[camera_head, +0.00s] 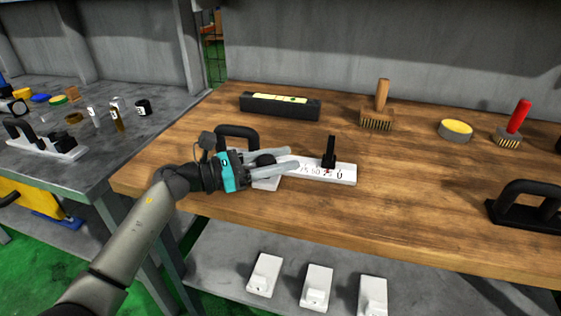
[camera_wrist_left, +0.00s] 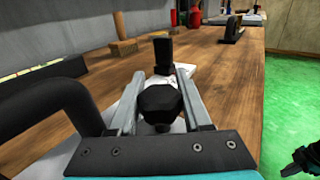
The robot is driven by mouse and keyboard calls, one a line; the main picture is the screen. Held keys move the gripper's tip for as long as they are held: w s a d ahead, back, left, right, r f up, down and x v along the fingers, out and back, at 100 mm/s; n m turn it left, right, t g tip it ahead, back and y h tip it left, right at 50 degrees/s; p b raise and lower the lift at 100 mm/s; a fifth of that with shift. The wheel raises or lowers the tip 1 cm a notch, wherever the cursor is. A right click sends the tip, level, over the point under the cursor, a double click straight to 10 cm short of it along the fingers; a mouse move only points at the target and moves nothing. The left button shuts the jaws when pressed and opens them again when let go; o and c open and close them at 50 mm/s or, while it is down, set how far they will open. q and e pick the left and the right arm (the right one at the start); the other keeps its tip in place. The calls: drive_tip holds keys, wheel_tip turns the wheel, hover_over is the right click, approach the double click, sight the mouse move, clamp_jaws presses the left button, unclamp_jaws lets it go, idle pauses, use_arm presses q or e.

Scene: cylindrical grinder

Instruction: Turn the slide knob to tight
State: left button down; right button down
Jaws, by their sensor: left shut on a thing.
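A white scale plate (camera_head: 345,174) with black numbers lies on the wooden bench. A black upright lever (camera_head: 330,152) stands near its right end. It also shows beyond the fingertips in the left wrist view (camera_wrist_left: 163,55). A faceted black knob (camera_wrist_left: 160,105) sits at the plate's left part; in the head view (camera_head: 265,158) the fingers partly hide it. My left gripper (camera_head: 293,158) comes in from the left with one finger on each side of the knob, shut on it. The fingertips reach past the knob over the numbers.
A black arched handle (camera_head: 238,133) stands just behind my left gripper. A dark level with a yellow strip (camera_head: 280,105), a brush (camera_head: 377,118), a yellow-topped tin (camera_head: 456,129) and another handle (camera_head: 525,205) are also on the bench.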

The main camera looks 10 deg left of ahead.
use_arm(q)
drive_tip(key=shift+c, duration=1.7)
unclamp_jaws()
drive_tip(key=p+v, duration=0.1)
drive_tip(key=v, duration=1.3)
drive_tip(key=shift+s+a, duration=0.3)
drive_tip(key=shift+a, duration=0.2)
use_arm(e)
drive_tip(key=shift+s+d+f, duration=0.45)
drive_tip(key=shift+d+f, duration=0.2)
drive_tip(key=shift+f, duration=0.1)
drive_tip(key=shift+w, duration=0.1)
